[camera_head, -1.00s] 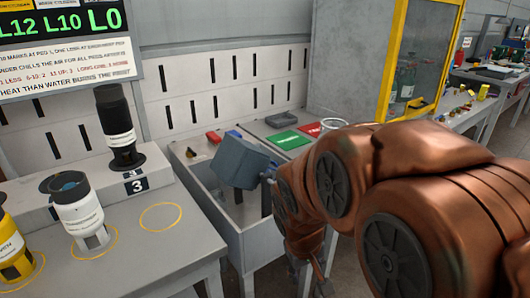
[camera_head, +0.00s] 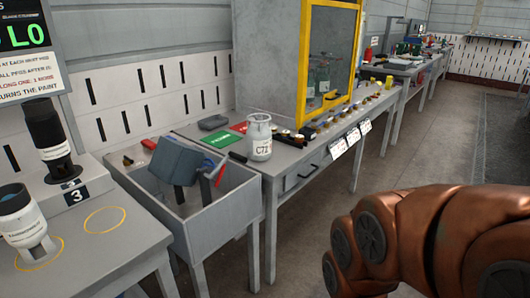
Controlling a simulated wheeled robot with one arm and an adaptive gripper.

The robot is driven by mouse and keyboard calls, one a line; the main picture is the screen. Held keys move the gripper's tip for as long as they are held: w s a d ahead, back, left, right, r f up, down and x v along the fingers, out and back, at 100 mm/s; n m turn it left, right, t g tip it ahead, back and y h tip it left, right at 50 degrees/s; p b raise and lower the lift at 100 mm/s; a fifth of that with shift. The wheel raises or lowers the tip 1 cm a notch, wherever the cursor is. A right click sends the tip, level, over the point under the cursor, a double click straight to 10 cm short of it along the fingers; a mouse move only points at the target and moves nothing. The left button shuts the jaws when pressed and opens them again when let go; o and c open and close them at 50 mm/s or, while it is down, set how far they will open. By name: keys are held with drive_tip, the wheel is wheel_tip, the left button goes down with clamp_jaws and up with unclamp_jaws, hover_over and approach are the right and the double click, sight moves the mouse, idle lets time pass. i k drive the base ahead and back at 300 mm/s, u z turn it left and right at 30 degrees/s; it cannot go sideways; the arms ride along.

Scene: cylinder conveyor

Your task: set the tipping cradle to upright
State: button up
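The tipping cradle (camera_head: 176,162) is a blue-grey block that sits tilted in an open grey bin (camera_head: 222,214). A red handle (camera_head: 220,172) shows at its right side, near the bin's far right rim. The inside of the bin below the cradle is partly hidden by the front wall. My copper arm is at the lower right, well apart from the cradle. My gripper is out of view.
A white canister (camera_head: 258,138) marked C71 stands on the bench right of the bin, near green and red plates. A yellow-framed cabinet (camera_head: 305,60) stands behind. Cylinders stand on the left table. Open floor lies at the right.

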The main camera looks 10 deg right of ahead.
sight(174, 162)
drive_tip(key=z, duration=0.35)
drive_tip(key=k, duration=0.55)
drive_tip(key=z, duration=0.6)
drive_tip(key=i, duration=0.8)
drive_tip(key=u, duration=1.05)
drive_tip(key=i, duration=0.6)
drive_tip(key=u, duration=0.7)
